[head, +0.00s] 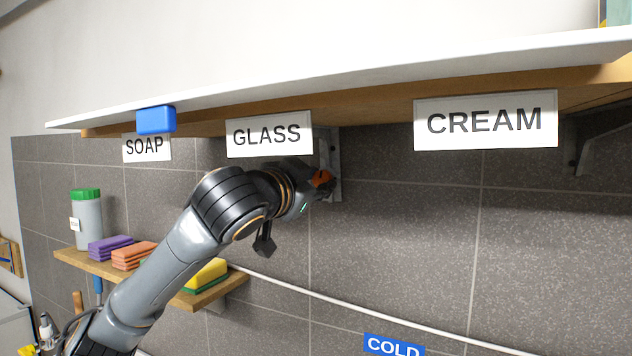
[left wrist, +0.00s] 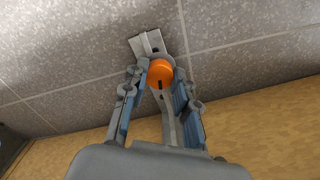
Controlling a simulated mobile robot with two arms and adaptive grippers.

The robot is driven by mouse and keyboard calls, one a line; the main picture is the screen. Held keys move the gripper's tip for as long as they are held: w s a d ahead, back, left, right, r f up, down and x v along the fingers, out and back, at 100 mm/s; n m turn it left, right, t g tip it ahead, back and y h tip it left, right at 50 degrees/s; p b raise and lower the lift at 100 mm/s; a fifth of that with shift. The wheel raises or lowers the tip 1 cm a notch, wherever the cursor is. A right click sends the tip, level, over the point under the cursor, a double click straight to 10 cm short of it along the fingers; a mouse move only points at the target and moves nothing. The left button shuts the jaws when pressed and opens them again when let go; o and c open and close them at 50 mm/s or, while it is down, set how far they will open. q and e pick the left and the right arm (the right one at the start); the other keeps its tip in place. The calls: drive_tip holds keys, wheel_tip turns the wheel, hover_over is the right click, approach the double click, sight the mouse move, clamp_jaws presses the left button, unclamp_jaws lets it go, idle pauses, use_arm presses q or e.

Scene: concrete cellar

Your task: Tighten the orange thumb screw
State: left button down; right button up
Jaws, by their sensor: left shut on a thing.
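The orange thumb screw (left wrist: 161,73) shows in the left wrist view as a round orange knob with a dark slot. It sits on a grey metal bracket (left wrist: 150,43) fixed to the tiled wall under the shelf. My left gripper (left wrist: 160,82) has its two fingers on either side of the knob and is shut on it. In the head view a bit of the orange screw (head: 321,179) shows at the tip of my left gripper (head: 322,183), below the GLASS label. The fingers hide most of it there. My right gripper is not in view.
A long shelf (head: 380,75) with SOAP, GLASS and CREAM labels runs just above my left gripper. A small wooden shelf (head: 95,263) with sponges and a green-capped bottle (head: 87,220) lies behind my left arm.

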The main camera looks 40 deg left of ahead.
use_arm(q)
drive_tip(key=shift+r, duration=0.1)
drive_tip(key=m+p, duration=0.2)
drive_tip(key=m, duration=0.1)
drive_tip(key=shift+r, duration=0.1)
drive_tip(key=m+p, duration=0.2)
drive_tip(key=m, duration=0.2)
drive_tip(key=shift+m+p, duration=0.3)
drive_tip(key=shift+p, duration=0.05)
drive_tip(key=m+p, duration=0.3)
drive_tip(key=m, duration=0.2)
drive_tip(key=shift+m+p, duration=0.65)
drive_tip(key=shift+m, duration=0.85)
drive_tip(key=shift+f, duration=0.2)
drive_tip(key=c, duration=1)
unclamp_jaws()
drive_tip(key=shift+c, duration=0.2)
